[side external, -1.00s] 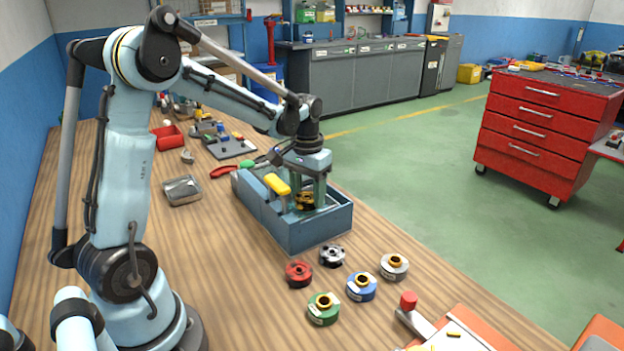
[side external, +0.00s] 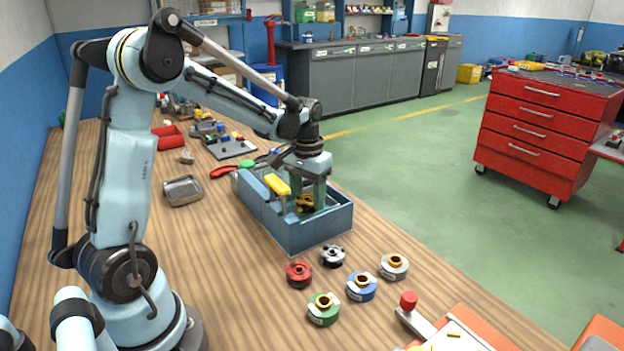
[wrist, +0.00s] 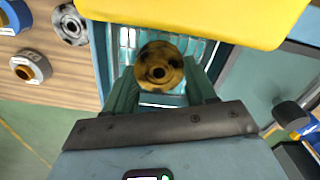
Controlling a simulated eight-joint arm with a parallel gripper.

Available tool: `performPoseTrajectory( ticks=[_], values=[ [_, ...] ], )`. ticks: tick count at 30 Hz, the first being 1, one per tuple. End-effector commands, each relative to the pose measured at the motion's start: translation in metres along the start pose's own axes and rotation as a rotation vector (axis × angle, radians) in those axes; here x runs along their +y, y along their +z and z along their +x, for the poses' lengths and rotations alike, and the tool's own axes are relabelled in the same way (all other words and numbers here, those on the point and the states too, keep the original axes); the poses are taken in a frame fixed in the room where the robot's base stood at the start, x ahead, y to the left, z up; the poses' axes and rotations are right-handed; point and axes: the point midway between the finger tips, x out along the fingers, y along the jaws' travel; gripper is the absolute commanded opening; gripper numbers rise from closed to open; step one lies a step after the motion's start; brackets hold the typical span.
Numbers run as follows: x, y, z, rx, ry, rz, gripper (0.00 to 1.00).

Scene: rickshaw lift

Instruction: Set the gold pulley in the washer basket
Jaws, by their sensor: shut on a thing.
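My gripper (side external: 306,203) is shut on the gold pulley (wrist: 160,52) and holds it inside the blue-grey washer (side external: 300,236). In the side view the gold pulley (side external: 304,206) shows low between the fingers, partly hidden by them and the washer wall. In the wrist view the pulley faces the camera, with a finger on each side. The wire washer basket (wrist: 204,52) shows behind and beside it. I cannot tell whether the pulley touches the basket floor.
A yellow part (side external: 277,184) sits on the washer close to my gripper. Red (side external: 298,274), green (side external: 323,309), blue (side external: 361,287) and grey pulleys stand on the bench in front. An open metal tray (side external: 183,191) lies left of the washer, with bare wood around it.

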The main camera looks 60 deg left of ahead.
Motion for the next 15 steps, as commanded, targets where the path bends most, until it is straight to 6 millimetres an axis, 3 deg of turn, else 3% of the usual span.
performPoseTrajectory(
  ticks=[8, 9, 14, 15],
  values=[
    [0.0, 0.0, -0.0001, 0.0, 0.0, 0.0, 0.16],
    [0.0, 0.0, -0.0001, 0.0, 0.0, 0.0, 0.6],
    [-0.0001, 0.0, -0.0001, 0.0, 0.0, 0.0, 0.85],
    [-0.0002, 0.0, -0.0001, 0.0, -0.001, 0.0, 0.85]
  ],
)
